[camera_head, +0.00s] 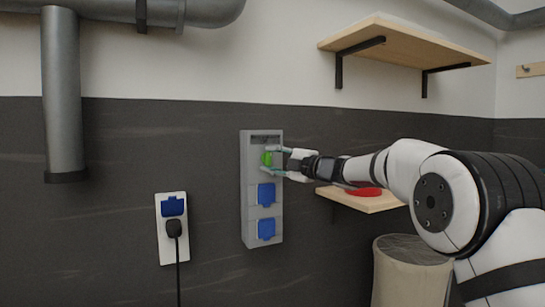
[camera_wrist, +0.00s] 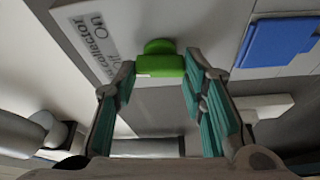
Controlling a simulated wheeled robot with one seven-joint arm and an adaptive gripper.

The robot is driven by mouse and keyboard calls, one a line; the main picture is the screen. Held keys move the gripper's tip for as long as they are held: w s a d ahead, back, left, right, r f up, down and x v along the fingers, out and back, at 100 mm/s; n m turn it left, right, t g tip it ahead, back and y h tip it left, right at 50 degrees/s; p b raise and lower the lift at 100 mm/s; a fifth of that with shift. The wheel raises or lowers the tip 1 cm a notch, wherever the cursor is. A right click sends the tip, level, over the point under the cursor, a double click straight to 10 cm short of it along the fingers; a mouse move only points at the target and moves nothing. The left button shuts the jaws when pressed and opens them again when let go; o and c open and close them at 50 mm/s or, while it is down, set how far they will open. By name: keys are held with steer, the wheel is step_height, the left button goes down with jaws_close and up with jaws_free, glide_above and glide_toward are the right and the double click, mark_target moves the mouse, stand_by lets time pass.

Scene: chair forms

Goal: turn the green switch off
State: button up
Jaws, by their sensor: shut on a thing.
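The green switch (camera_head: 267,158) sits on the upper part of a grey wall panel (camera_head: 248,200) in the head view. In the wrist view the green switch (camera_wrist: 160,62) has a bar-shaped handle, beside a printed label (camera_wrist: 95,40) on which "On" can be read. My gripper (camera_head: 270,160) reaches the panel from the right. Its teal fingers, seen in the wrist view (camera_wrist: 160,75), lie on either side of the switch and are shut on it. The finger pads partly hide the ends of the handle.
Blue socket covers (camera_head: 266,194) are just below the switch. A second outlet (camera_head: 172,228) with a black plug is at the left. A low wooden shelf (camera_head: 385,204) with a red object (camera_head: 364,191) is behind my arm, and another shelf (camera_head: 400,45) is above. A bin (camera_head: 410,275) stands below.

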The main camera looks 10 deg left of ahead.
steer(key=shift+a+n+g+p, duration=0.1)
steer(key=shift+n+g+p, duration=0.25)
steer(key=shift+n, duration=0.55)
steer(key=o, duration=1.2)
steer(key=shift+c, duration=0.2)
steer(key=v, duration=1.2)
steer(key=shift+s+r, duration=0.15)
